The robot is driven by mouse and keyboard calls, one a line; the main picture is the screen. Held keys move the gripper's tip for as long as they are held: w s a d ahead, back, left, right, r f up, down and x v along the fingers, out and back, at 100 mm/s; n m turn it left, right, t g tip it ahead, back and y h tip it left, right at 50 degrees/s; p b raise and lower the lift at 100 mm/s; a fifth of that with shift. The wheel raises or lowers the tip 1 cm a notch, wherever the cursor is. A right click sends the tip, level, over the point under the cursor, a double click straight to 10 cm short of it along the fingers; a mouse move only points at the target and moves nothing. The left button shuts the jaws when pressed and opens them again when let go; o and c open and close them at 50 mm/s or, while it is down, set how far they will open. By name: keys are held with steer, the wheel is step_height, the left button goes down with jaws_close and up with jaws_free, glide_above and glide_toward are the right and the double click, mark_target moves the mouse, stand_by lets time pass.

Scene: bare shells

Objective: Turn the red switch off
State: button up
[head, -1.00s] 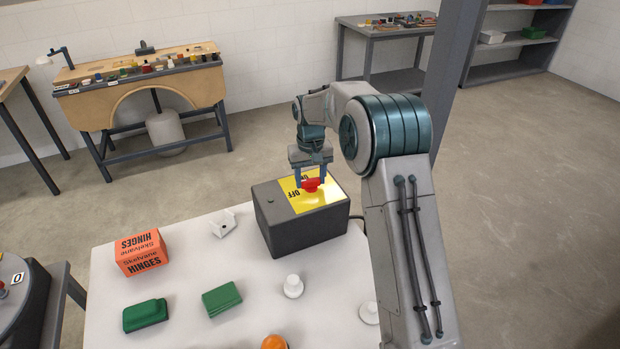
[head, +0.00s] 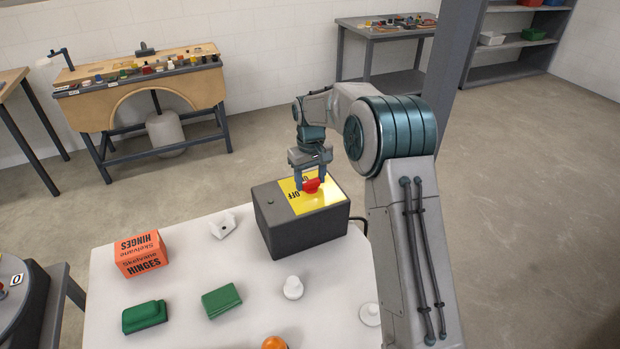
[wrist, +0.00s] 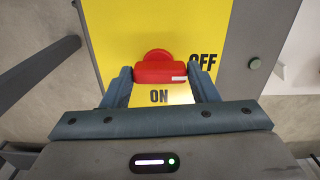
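The red switch (head: 312,186) sits on a yellow plate (head: 325,196) on top of a dark grey box (head: 300,236), at the table's far edge. In the wrist view, the red switch (wrist: 160,70) is a bar handle lying crosswise, with a white mark at its right end. The word ON is below it and OFF to its right, partly covered by a finger. My gripper (head: 314,188) points down at the switch, with one finger at each end of the handle.
On the white table (head: 180,297) are an orange hinges box (head: 141,255), green blocks (head: 221,301), a white bracket (head: 223,226), white knobs (head: 293,287) and an orange ball (head: 275,343). A dark post (head: 447,90) stands behind my arm.

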mark_target(310, 181)
steer(key=shift+o, duration=1.4)
step_height(310, 181, up, 14)
steer(key=b, duration=0.1)
steer(key=shift+a+f, duration=0.1)
